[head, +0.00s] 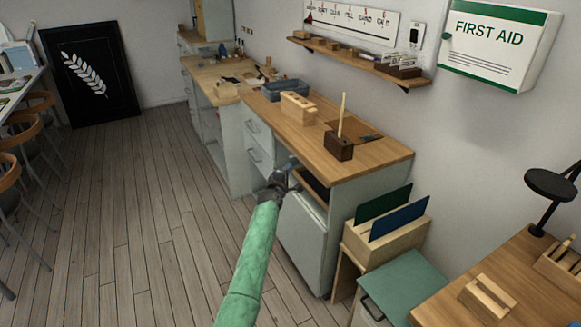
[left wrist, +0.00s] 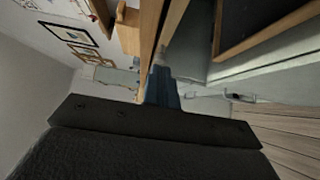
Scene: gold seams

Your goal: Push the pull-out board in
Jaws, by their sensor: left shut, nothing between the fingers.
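The pull-out board (head: 314,186) shows under the right part of the wooden counter, as a dark surface with a pale wooden edge. In the left wrist view a dark panel in a wooden frame (left wrist: 250,22), which looks like the board, fills the top right. My left gripper (head: 289,170) is at the cabinet front, just left of the board. Its fingers (left wrist: 161,80) are shut and empty, close to a wooden edge; I cannot tell whether they touch it. Part of the board is hidden under the counter and behind the gripper. My right gripper is in neither view.
The counter (head: 375,158) carries a dark block with a stick (head: 339,146), a wooden box (head: 297,107) and a blue bin (head: 284,90). A wooden holder (head: 385,240) with green and blue panels stands right of the cabinet.

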